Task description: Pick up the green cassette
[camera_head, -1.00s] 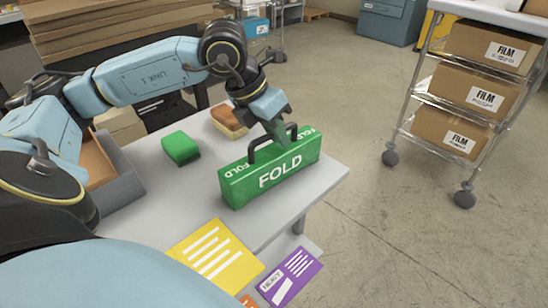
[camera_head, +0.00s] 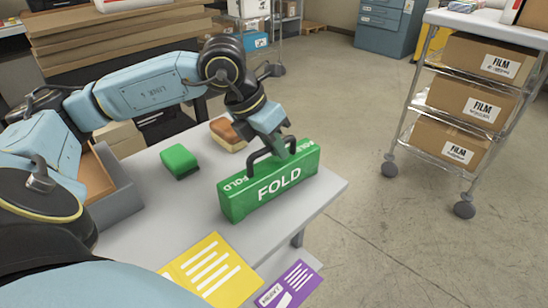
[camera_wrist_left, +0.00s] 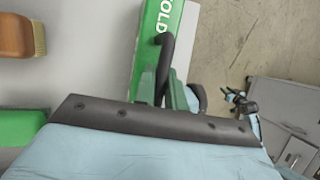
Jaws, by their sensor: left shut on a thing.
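The green cassette (camera_head: 240,199), a long box with white FOLD lettering and a black handle on top, stands upright near the right edge of the grey table (camera_head: 150,222). My left gripper (camera_head: 287,149) comes from above and is shut on the cassette's black handle. In the left wrist view the fingers (camera_wrist_left: 163,92) close around the handle, and part of the cassette (camera_wrist_left: 146,50) shows beyond them. The far side of the cassette is hidden. My right gripper is not in view.
A green block (camera_head: 180,161) and a brown brush (camera_head: 228,135) lie left of the cassette. A grey bin (camera_head: 118,200) stands at the table's left. Yellow (camera_head: 212,270) and purple (camera_head: 289,285) cards are in front. A wire cart (camera_head: 432,110) with film boxes stands right, across open floor.

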